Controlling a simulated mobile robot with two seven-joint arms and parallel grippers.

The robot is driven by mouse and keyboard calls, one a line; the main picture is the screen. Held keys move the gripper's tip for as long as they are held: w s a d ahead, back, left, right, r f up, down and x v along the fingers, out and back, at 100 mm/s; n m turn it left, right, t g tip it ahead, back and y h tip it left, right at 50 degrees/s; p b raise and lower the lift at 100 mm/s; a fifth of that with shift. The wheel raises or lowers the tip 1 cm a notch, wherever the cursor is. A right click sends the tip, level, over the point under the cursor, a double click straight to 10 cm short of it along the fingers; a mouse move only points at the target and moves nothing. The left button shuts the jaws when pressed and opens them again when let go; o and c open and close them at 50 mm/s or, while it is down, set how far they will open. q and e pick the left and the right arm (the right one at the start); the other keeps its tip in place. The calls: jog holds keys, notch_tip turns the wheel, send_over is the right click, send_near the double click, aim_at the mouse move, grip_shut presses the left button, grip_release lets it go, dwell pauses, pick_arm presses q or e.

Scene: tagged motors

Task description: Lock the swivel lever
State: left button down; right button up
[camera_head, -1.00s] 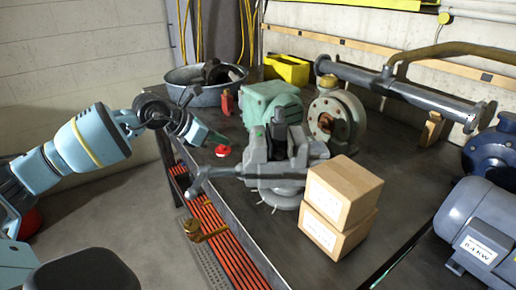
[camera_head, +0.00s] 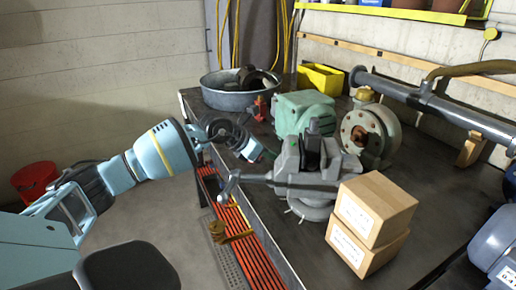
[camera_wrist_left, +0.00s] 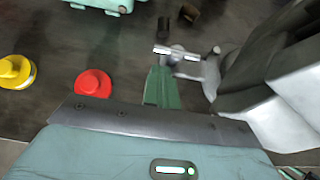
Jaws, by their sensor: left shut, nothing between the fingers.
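A grey bench vise (camera_head: 310,165) stands on a round swivel base near the bench's front edge. It also fills the right of the left wrist view (camera_wrist_left: 275,95). A small metal lever (camera_wrist_left: 175,52) beside its base is probably the swivel lever; in the head view I cannot make it out. My left gripper (camera_head: 264,156) is shut and empty, left of the vise. In the wrist view its green fingers (camera_wrist_left: 162,85) end close to the lever; I cannot tell whether they touch. My right gripper is not in view.
Red (camera_wrist_left: 93,83) and yellow (camera_wrist_left: 17,72) knobbed pieces lie left of the fingers. Two cardboard boxes (camera_head: 370,215) are stacked right of the vise. A green motor housing (camera_head: 303,112) and a metal tub (camera_head: 228,92) stand behind. A red bucket (camera_head: 35,180) is on the floor.

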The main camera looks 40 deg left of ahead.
pick_arm(q)
jog(key=shift+x, duration=1.35)
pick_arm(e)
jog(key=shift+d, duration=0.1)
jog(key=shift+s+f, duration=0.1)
pick_arm(q)
jog(key=shift+m+h, duration=0.3)
jog(key=shift+w+a, duration=0.1)
jog(key=shift+a, duration=0.1)
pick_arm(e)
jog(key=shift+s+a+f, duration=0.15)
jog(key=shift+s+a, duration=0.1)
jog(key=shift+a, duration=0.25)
pick_arm(q)
jog(key=shift+d+m+b, duration=0.1)
jog(key=shift+m+b, duration=0.2)
jog(key=shift+b, duration=0.05)
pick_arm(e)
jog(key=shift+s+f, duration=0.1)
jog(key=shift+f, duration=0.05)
pick_arm(q)
jog(key=shift+w+h, duration=0.1)
jog(key=shift+h, duration=0.2)
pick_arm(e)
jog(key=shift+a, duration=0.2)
